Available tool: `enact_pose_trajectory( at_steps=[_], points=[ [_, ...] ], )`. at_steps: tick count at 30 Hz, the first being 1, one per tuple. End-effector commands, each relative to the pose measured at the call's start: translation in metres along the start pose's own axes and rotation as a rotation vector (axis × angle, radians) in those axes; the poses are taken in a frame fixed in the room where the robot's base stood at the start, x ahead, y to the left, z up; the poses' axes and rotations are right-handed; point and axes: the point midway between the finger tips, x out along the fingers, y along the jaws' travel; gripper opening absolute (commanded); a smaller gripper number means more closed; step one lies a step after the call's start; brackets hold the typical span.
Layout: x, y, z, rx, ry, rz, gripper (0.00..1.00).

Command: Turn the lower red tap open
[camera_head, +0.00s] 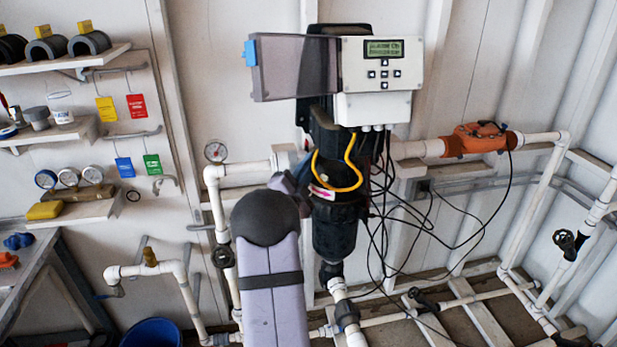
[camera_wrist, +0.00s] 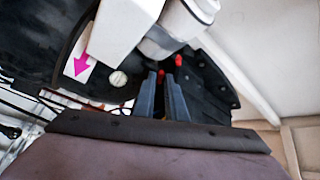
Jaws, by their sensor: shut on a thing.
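In the wrist view the dark fingers of my gripper (camera_wrist: 163,92) reach up to the black reactor body and are closed on a small red tap (camera_wrist: 161,74). Only a bit of this tap shows between the fingertips, the rest being hidden by them. It is the lower of two red spots in this view. The other red part (camera_wrist: 178,61) sits just above and to the right, clear of the fingers. In the head view my arm covers the gripper and both red parts, beside the black reactor housing (camera_head: 335,230).
A control box (camera_head: 382,62) with an open tinted cover (camera_head: 295,68) is above. A yellow cable (camera_head: 340,187) and several loose black cables hang close on the right. White pipes (camera_head: 215,200) run at left. A blue bucket (camera_head: 152,333) stands on the floor.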

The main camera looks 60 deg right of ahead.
Motion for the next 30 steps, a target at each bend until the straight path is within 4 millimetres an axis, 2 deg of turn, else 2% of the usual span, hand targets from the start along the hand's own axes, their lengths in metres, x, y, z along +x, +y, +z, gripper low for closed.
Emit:
enact_pose_trajectory(
  at_steps=[1, 2, 30],
  points=[
    [-0.0018, 0.0089, 0.0035, -0.04, 0.003, -0.019, 0.0],
    [-0.0018, 0.0095, 0.0036, -0.066, 0.003, -0.029, 0.0],
    [0.0014, 0.0112, -0.0042, -0.888, 0.008, -0.369, 0.0]
  ],
)
